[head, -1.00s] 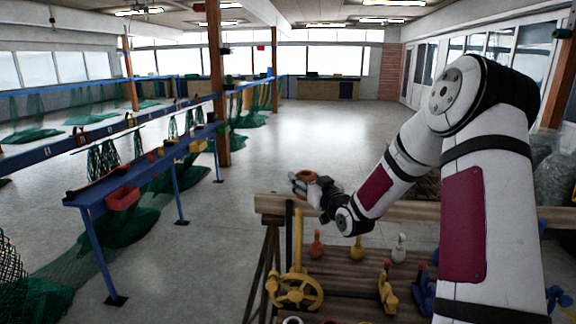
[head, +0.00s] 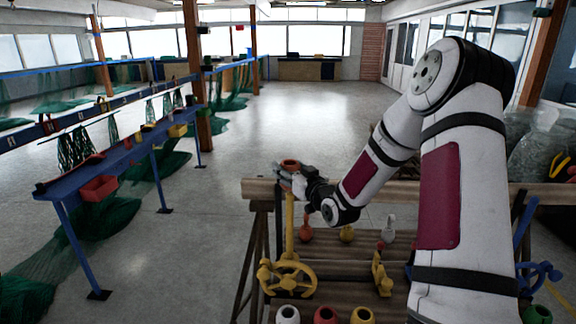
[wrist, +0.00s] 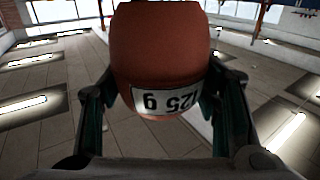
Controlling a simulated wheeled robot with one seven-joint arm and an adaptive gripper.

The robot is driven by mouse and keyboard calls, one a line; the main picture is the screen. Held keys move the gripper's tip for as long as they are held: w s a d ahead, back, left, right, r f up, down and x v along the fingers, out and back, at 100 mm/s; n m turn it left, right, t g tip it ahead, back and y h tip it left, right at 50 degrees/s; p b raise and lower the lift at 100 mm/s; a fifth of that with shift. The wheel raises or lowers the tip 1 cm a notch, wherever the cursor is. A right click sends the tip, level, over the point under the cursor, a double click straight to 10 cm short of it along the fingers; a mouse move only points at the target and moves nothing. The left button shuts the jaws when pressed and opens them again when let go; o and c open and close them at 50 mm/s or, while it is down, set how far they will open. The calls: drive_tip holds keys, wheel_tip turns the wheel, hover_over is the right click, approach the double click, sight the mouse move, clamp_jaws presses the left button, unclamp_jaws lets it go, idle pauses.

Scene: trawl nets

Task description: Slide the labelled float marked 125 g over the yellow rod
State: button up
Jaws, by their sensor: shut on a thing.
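My gripper (wrist: 165,105) is shut on an orange-red float (wrist: 160,45), one finger on each side. Its white label reads 125 g, upside down in the wrist view. In the head view the float (head: 290,164) shows at my gripper, just above the top of the upright yellow rod (head: 289,220). My fingers cover the rod's top, so I cannot tell whether the float is in line with it or touching it. The rod stands behind a yellow handwheel (head: 287,279). The rod does not show in the wrist view.
Orange (head: 305,233), yellow (head: 347,233) and white (head: 389,230) floats stand on the slatted bench (head: 330,254). White, red and yellow ring-topped pieces sit at its front. A wooden rail (head: 400,190) runs along the back. A blue net table (head: 120,158) is at left.

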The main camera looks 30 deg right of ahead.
drive_tip(key=shift+f+b, duration=0.75)
drive_tip(key=shift+f, duration=2.75)
drive_tip(key=o, duration=1.2)
drive_tip(key=shift+o, duration=0.2)
drive_tip(key=s, duration=1.2)
drive_tip(key=shift+a, duration=0.3)
